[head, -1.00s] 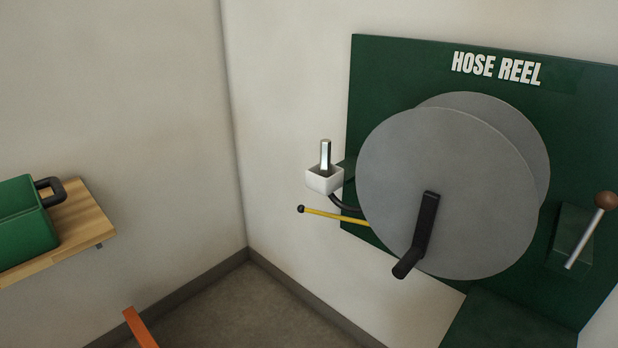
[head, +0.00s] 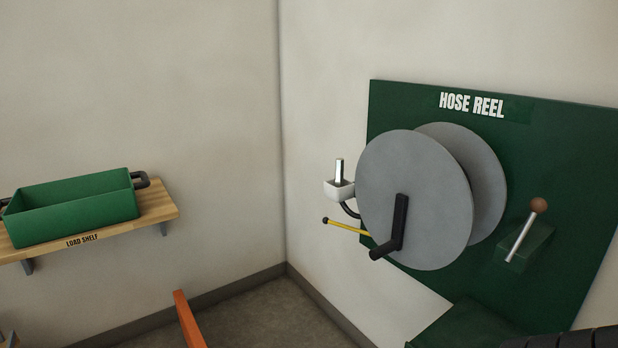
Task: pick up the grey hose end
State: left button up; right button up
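A shiny grey metal end piece (head: 339,172), which looks like the hose end, stands upright in a small white cup (head: 340,191) at the left side of the hose reel (head: 415,200). A black curved hose (head: 349,210) runs from under the cup toward the reel. The lower part of the end piece is hidden inside the cup. Neither of my grippers shows in the head view.
The green hose reel board (head: 540,130) carries a black crank (head: 399,225), a brown-knobbed lever (head: 526,230) and a yellow rod (head: 348,228). A green bin (head: 75,212) sits on the load shelf (head: 160,212) at left. An orange bar (head: 188,318) rises at the bottom.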

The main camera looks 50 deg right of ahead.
aim_at(339, 180)
jog(key=z, duration=0.05)
jog(key=i, duration=1.75)
jog(key=z, duration=0.75)
